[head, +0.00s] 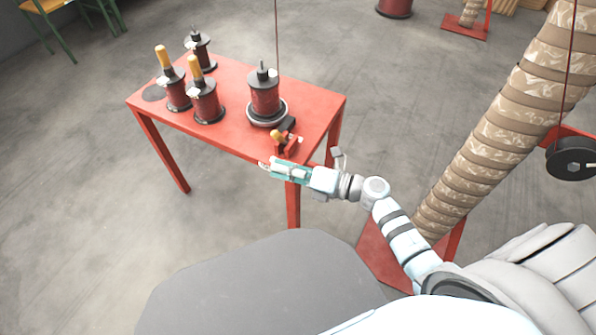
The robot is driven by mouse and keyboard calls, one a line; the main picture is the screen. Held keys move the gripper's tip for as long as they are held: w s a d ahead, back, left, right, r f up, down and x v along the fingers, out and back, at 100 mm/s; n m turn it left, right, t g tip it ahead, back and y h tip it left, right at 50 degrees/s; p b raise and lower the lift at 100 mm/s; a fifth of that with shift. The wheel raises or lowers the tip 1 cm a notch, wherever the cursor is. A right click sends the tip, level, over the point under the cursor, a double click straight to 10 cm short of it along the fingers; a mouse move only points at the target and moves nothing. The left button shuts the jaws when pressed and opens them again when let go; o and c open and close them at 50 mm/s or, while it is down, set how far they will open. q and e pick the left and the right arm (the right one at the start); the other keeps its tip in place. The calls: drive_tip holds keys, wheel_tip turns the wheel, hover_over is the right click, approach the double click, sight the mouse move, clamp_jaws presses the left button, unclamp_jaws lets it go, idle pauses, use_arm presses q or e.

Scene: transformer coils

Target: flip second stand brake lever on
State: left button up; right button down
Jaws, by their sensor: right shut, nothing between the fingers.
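A red table (235,140) carries several dark-red spools on round bases. The spool (264,92) nearest my right arm sits on a pale round base (267,113), with a thin wire rising beside it. In front of that base is a small red bracket (288,145) with a yellow-knobbed lever (275,135). I cannot tell whether the lever is on or off. My right gripper (265,165) is shut and empty at the table's front edge, just in front of the bracket and lever. Contact with them is unclear. My left gripper is out of view.
Two spools with yellow tops (173,84) (204,93) and a darker spool (201,50) stand on the table's left part. A large patterned column (500,125) rises at right, near a black reel (572,158). The floor left of the table is clear.

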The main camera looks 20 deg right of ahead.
sight(280, 139)
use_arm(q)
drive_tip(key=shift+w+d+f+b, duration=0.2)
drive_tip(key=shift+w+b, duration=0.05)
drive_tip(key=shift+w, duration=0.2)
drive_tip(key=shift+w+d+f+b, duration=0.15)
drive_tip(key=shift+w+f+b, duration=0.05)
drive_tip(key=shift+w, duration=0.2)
use_arm(e)
drive_tip(key=w, duration=0.1)
drive_tip(key=w+r, duration=0.1)
drive_tip(key=w, duration=0.2)
drive_tip(key=shift+d+r, duration=0.3)
drive_tip(key=shift+r, duration=0.1)
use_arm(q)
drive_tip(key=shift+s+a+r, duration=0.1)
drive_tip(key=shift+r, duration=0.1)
use_arm(e)
drive_tip(key=shift+d+r, duration=0.1)
drive_tip(key=shift+r, duration=0.05)
